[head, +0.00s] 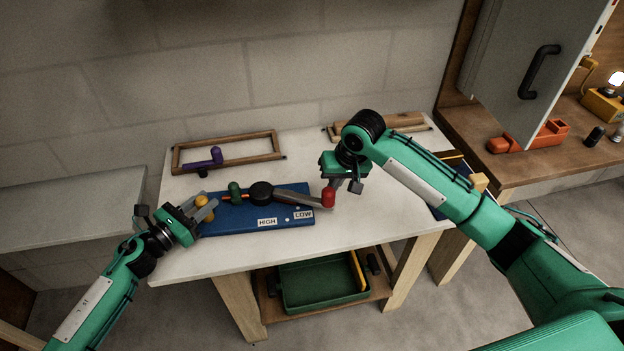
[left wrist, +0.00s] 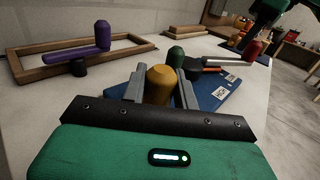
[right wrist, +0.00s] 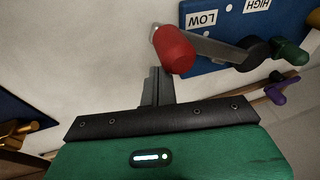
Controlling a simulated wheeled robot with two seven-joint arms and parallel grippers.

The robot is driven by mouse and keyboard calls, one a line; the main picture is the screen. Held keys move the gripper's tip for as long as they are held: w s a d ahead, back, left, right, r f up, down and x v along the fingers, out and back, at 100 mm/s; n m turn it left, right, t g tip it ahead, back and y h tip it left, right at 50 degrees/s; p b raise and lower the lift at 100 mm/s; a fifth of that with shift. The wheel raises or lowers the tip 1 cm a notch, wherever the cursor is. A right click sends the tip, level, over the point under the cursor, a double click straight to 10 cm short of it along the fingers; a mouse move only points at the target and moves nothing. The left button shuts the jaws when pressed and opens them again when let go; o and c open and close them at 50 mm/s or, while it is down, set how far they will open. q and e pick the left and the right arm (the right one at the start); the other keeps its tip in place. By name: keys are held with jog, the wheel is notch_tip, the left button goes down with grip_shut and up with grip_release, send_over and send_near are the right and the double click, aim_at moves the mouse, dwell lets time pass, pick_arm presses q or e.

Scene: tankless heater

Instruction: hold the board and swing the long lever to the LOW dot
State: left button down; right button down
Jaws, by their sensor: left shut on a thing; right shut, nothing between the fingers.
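The blue board (head: 235,222) lies on the white table with HIGH and LOW labels. My left gripper (head: 197,212) is shut on the board's yellow knob (left wrist: 161,84) at its left end. The long grey lever (head: 298,198) runs right from a black hub (head: 261,192) to a red knob (head: 328,197) beyond the board's right edge. It lies just behind the LOW label (head: 303,214); whether it points exactly at the dot is unclear. My right gripper (right wrist: 157,88) is shut and empty, its fingers close beside the red knob; contact is unclear.
A short orange-and-green lever (head: 235,192) sits left of the hub. A wooden frame with a purple handle (head: 205,161) lies behind the board. More wooden pieces (head: 395,125) lie at the back right. A green tray (head: 318,282) is on the shelf below. The table's front strip is clear.

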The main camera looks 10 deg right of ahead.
jog(key=shift+s, duration=0.75)
jog(key=shift+w, duration=0.65)
notch_tip(320, 180, up, 7)
pick_arm(q)
jog(key=c, duration=1)
grip_release()
